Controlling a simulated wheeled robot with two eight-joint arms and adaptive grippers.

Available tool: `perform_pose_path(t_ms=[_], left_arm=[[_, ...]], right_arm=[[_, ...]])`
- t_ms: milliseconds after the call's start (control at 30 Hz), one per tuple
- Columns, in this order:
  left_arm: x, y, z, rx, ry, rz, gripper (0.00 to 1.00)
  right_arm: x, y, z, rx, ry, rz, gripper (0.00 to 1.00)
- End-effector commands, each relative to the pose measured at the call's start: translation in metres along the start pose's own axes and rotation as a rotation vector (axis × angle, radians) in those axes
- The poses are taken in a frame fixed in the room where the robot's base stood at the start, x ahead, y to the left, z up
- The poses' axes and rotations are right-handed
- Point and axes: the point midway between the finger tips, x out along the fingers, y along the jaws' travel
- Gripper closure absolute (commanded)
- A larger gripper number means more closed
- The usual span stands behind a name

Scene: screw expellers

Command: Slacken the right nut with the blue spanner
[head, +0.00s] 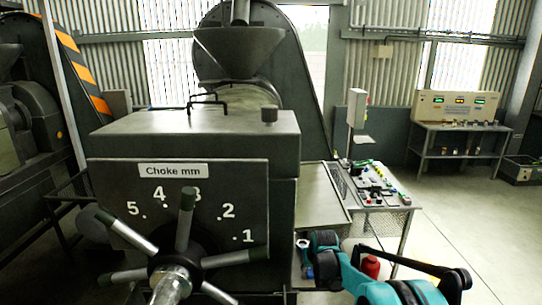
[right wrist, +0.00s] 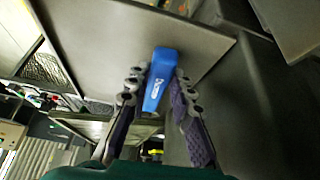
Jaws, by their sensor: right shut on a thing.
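The blue spanner (right wrist: 158,82) shows in the right wrist view, its blue handle pointing up between the two fingers of my right gripper (right wrist: 158,90). The gripper is shut on this handle. In the head view, the spanner's pale open head (head: 303,243) and a bit of blue show just left of my teal right wrist, beside the machine's right side. The fingers are mostly hidden there. I cannot make out the right nut in either view. My left gripper is not in view.
A dark machine with a choke dial (head: 165,171) and spoked handwheel (head: 170,265) fills the left and middle. A grey sloping panel (head: 321,200) is on its right side. A table with small parts (head: 375,192) and a red container (head: 371,267) stand right. Open floor lies far right.

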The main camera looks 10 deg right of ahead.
Motion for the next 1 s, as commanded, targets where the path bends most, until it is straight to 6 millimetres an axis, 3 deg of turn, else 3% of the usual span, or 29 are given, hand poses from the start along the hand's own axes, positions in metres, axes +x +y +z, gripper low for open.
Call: perform_pose_path(t_ms=[633,1000], left_arm=[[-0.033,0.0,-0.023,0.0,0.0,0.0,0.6],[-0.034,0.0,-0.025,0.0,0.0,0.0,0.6]], right_arm=[[-0.051,0.0,-0.028,0.0,0.0,0.0,1.0],[-0.055,0.0,-0.03,0.0,0.0,0.0,1.0]])
